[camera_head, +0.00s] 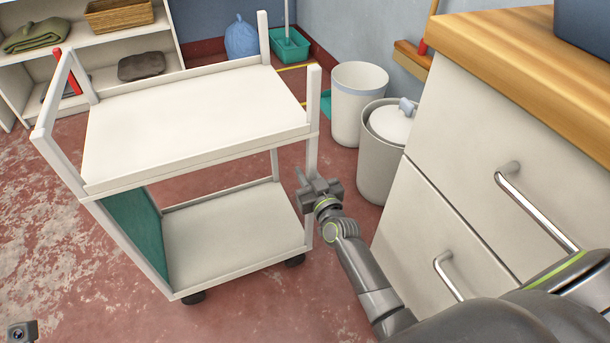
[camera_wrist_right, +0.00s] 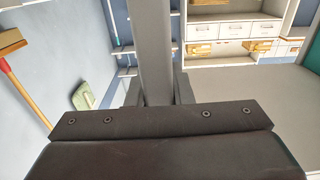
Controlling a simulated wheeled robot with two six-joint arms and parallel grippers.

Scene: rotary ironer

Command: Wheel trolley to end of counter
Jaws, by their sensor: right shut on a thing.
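The white trolley (camera_head: 190,115) stands upright on the floor, left of the counter. It has two bare shelves, a teal side panel (camera_head: 137,228) and black castors. My right gripper (camera_head: 310,183) is shut on the trolley's near right corner post, below the top shelf. In the right wrist view the post (camera_wrist_right: 152,45) runs up between the fingers (camera_wrist_right: 158,95). The counter (camera_head: 470,125), with white drawers and a wooden top, is at the right. A small grey part at the bottom left corner seems to be mine; no left fingers show there.
A white bin with a blue band (camera_head: 357,112) and a lidded bin (camera_head: 380,165) stand between trolley and counter. Metal drawer handles (camera_head: 535,210) stick out near my right arm. White shelving (camera_head: 105,45) is at the back left. The floor (camera_head: 80,285) left and in front is clear.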

